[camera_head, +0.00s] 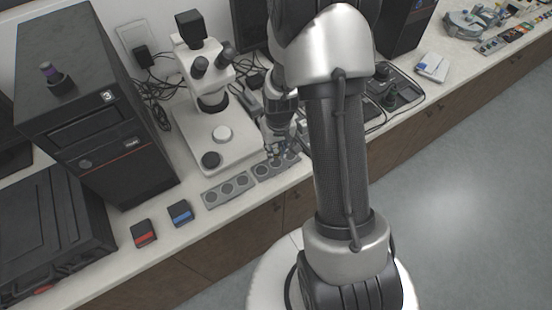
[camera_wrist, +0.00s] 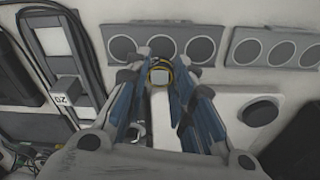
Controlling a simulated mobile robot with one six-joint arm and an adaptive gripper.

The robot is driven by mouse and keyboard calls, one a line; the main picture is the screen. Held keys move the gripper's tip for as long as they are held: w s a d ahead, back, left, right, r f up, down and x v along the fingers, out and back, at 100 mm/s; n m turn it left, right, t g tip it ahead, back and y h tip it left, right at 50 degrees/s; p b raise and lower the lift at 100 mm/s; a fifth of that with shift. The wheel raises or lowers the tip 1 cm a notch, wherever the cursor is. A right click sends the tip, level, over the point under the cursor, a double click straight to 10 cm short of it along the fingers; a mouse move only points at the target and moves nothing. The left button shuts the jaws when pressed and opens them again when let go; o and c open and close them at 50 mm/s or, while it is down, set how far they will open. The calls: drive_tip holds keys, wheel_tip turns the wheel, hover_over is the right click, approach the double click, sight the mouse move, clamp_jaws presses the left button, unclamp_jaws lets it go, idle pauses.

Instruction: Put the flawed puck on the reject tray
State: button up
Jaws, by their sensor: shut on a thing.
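No flaw can be made out. In the head view my gripper (camera_head: 277,148) is above that rack (camera_head: 263,173), right of the microscope base. A red-striped black tray (camera_head: 143,234) and a blue-striped one (camera_head: 180,213) lie at the counter's front left; neither label is readable.
A second grey rack (camera_head: 228,189) lies left of the first and also shows in the wrist view (camera_wrist: 235,53). The white microscope (camera_head: 210,85) stands behind. A black computer-like tower (camera_head: 95,110) and a black case (camera_head: 50,235) fill the left. The counter around the striped trays is clear.

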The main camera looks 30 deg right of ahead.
drive_tip(key=shift+f+b, duration=0.55)
drive_tip(key=shift+f, duration=1.7)
drive_tip(key=shift+f, duration=0.2)
drive_tip(key=o, duration=0.9)
drive_tip(key=shift+r, duration=0.1)
wheel_tip(320, 180, up, 12)
drive_tip(key=s+p, duration=0.1)
drive_tip(key=p, duration=0.2)
wheel_tip(320, 180, up, 10)
drive_tip(key=t, duration=0.1)
hover_over(276, 163)
drive_tip(key=s+a, duration=0.3)
drive_tip(key=a, duration=0.1)
drive_tip(key=s+a+r+n+t, duration=0.1)
drive_tip(key=s+a+r, duration=0.3)
drive_tip(key=s+r, duration=0.3)
drive_tip(key=s+a+r+n+t, duration=0.1)
drive_tip(key=s+a+r, duration=0.3)
drive_tip(key=s+r, duration=0.3)
drive_tip(key=s, duration=0.2)
drive_tip(key=shift+s+a, duration=0.25)
drive_tip(key=shift+s, duration=0.05)
